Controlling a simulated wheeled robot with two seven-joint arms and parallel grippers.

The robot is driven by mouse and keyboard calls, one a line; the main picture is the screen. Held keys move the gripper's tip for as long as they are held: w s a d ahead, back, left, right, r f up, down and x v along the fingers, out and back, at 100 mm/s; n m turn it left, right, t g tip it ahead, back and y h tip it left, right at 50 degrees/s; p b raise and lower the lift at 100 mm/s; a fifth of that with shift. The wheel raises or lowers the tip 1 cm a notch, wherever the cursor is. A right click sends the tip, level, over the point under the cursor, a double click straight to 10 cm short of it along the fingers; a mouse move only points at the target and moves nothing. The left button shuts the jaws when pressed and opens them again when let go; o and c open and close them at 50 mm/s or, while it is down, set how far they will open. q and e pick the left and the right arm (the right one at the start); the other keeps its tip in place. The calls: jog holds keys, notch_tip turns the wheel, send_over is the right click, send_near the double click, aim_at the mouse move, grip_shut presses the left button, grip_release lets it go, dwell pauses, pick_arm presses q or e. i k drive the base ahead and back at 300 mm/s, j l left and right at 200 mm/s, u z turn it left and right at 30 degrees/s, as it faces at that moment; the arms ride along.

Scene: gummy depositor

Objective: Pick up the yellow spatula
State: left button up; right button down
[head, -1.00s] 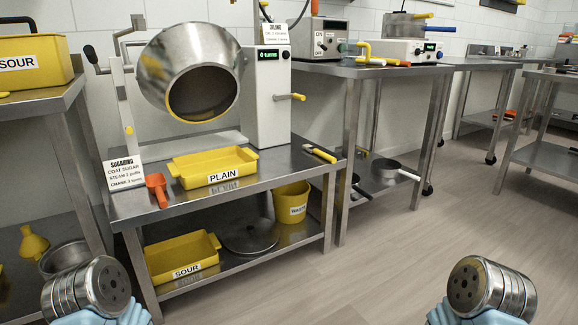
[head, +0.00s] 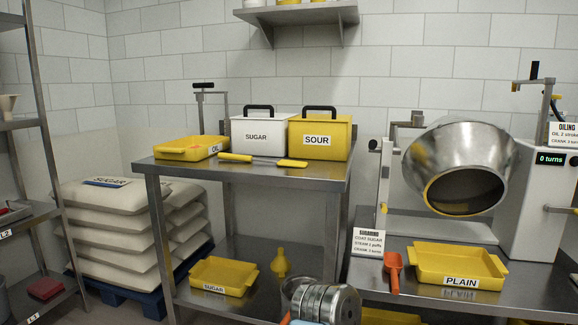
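A long yellow tool that looks like the yellow spatula (head: 262,160) lies flat on the upper steel table, in front of the two lidded boxes. It has a yellow handle at the left and a yellow end at the right, with a thin pale stretch between. Nothing touches it. My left gripper's fingers are out of view. My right gripper is out of view.
White SUGAR box (head: 263,134), yellow SOUR box (head: 320,137) and yellow OIL tray (head: 191,148) stand around the tool. The steel table's (head: 245,177) front edge is clear. At right are an orange scoop (head: 394,271), a PLAIN tray (head: 457,262) and a tilted drum (head: 458,160).

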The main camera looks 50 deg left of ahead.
aim_at(223, 157)
jog(key=u, duration=1.7)
